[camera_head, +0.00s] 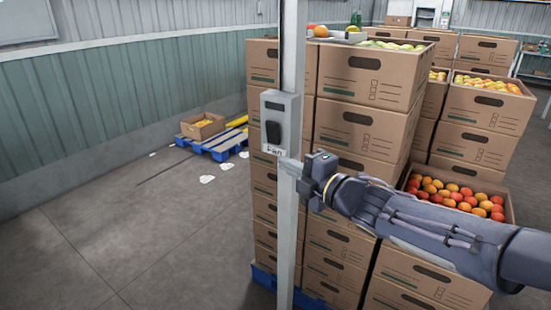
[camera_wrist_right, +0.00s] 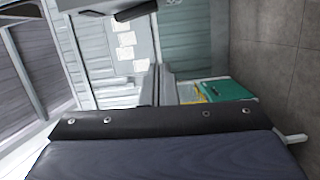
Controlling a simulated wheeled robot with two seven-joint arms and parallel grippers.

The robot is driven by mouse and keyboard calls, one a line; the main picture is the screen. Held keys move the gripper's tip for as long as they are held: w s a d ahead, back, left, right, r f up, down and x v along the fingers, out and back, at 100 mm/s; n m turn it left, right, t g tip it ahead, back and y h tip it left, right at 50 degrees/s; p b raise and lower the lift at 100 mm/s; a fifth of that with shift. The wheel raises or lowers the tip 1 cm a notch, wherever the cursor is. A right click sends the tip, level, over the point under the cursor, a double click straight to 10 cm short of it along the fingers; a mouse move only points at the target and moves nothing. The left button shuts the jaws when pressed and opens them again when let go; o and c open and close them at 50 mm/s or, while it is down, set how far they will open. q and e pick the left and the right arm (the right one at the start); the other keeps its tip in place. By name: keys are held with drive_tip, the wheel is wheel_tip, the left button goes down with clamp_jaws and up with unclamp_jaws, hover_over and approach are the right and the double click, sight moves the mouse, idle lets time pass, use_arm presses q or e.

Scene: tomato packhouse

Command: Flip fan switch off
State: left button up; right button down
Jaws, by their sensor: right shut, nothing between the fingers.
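The fan switch (camera_head: 273,131) is a dark rocker on a grey box (camera_head: 292,106) fixed to a pale upright post (camera_head: 288,235). A label reading "Fan" (camera_head: 273,150) sits just below the rocker. I cannot tell clearly which way the rocker is tipped. My right gripper (camera_head: 288,164) is shut and empty, with its fingertips at the post just below the box and label. Whether they touch the post is unclear. In the right wrist view, the shut fingers (camera_wrist_right: 163,85) point away from the camera, and a dark piece, perhaps the rocker, shows at the top edge. My left gripper is out of view.
Stacked cardboard boxes (camera_head: 370,75) stand close behind and right of the post, under my right arm. An open box of tomatoes (camera_head: 410,185) is beside the forearm. A blue pallet (camera_head: 222,147) lies by the wall. The floor at left is mostly clear.

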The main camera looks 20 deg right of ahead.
drive_tip(key=shift+v, duration=1.45)
drive_tip(key=shift+f, duration=0.15)
drive_tip(key=s+d+f+m+g+h+p, duration=0.35)
drive_tip(key=s+d+m+h, duration=0.4)
drive_tip(key=m, duration=0.65)
drive_tip(key=s+a+f+m+g+y+p, duration=0.1)
drive_tip(key=s+a+f+m+g+y, duration=0.1)
drive_tip(key=s, duration=0.7)
drive_tip(key=s+a+f+m+g+y+p, duration=0.1)
drive_tip(key=s+a+f+m+g+y, duration=0.1)
drive_tip(key=s+a+f+m+g, duration=0.3)
drive_tip(key=s+a+f+m, duration=0.1)
drive_tip(key=s+a+m, duration=0.1)
drive_tip(key=s+m, duration=0.1)
drive_tip(key=shift+s+a+f+p, duration=0.25)
drive_tip(key=shift+s+f+p, duration=0.1)
drive_tip(key=shift+s, duration=0.25)
